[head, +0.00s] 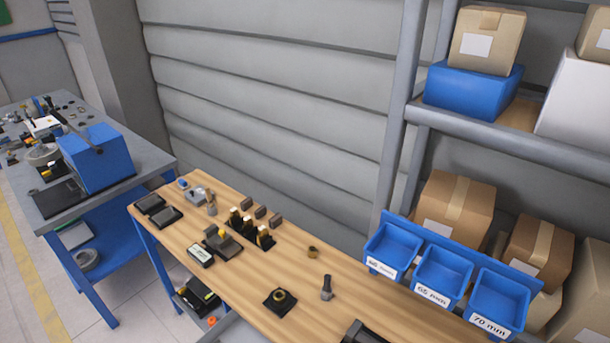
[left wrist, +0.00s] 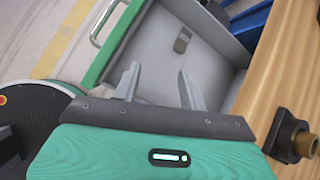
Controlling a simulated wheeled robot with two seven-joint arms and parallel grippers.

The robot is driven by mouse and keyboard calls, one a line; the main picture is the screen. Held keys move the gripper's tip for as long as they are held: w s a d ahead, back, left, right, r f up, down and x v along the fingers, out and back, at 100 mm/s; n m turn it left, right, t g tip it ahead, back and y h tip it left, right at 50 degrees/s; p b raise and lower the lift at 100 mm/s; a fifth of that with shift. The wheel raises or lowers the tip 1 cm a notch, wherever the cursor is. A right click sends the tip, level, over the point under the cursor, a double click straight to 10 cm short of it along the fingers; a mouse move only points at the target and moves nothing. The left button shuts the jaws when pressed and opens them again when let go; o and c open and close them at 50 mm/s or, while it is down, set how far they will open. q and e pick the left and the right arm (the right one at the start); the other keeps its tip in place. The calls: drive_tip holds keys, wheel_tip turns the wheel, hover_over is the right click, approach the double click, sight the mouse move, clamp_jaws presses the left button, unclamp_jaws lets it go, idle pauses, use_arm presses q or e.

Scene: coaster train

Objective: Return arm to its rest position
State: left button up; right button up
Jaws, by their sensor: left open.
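My left gripper (left wrist: 158,85) shows in the left wrist view with its two grey fingers apart and nothing between them. It hangs beside the wooden table (left wrist: 285,70), whose edge runs along the right of that view. The fingers touch nothing that I can see. A black block with a brass ring (left wrist: 295,138) sits on the table to the right of the gripper; it also shows in the head view (head: 280,298). Neither gripper can be made out in the head view, and my right gripper is in no view.
Three blue bins (head: 443,276) with size labels stand at the table's right end. A small brass ring (head: 313,252) and a dark upright tool (head: 327,288) stand mid-table. Several dark fixtures (head: 222,240) crowd the left part. A shelf rack (head: 500,130) rises behind the bins.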

use_arm(q)
drive_tip(key=s+a+r+n+h, duration=0.2)
drive_tip(key=s+r+n+h, duration=0.5)
drive_tip(key=s+r+n, duration=1.3)
wheel_tip(320, 180, down, 34)
drive_tip(key=w+m+g+b, duration=0.1)
drive_tip(key=m+g+b, duration=0.1)
drive_tip(key=b, duration=0.4)
drive_tip(key=s+a+f+b, duration=0.1)
drive_tip(key=s+f+b, duration=0.2)
drive_tip(key=s+f, duration=0.7)
drive_tip(key=s+a+f+g+b, duration=0.1)
drive_tip(key=s+a+f+b, duration=0.1)
drive_tip(key=s+f, duration=0.8)
wheel_tip(320, 180, down, 8)
drive_tip(key=shift+a+f+y+b, duration=0.15)
drive_tip(key=shift+y+b, duration=0.15)
drive_tip(key=shift+b, duration=0.15)
drive_tip(key=shift+c, duration=0.7)
drive_tip(key=shift+w, duration=0.1)
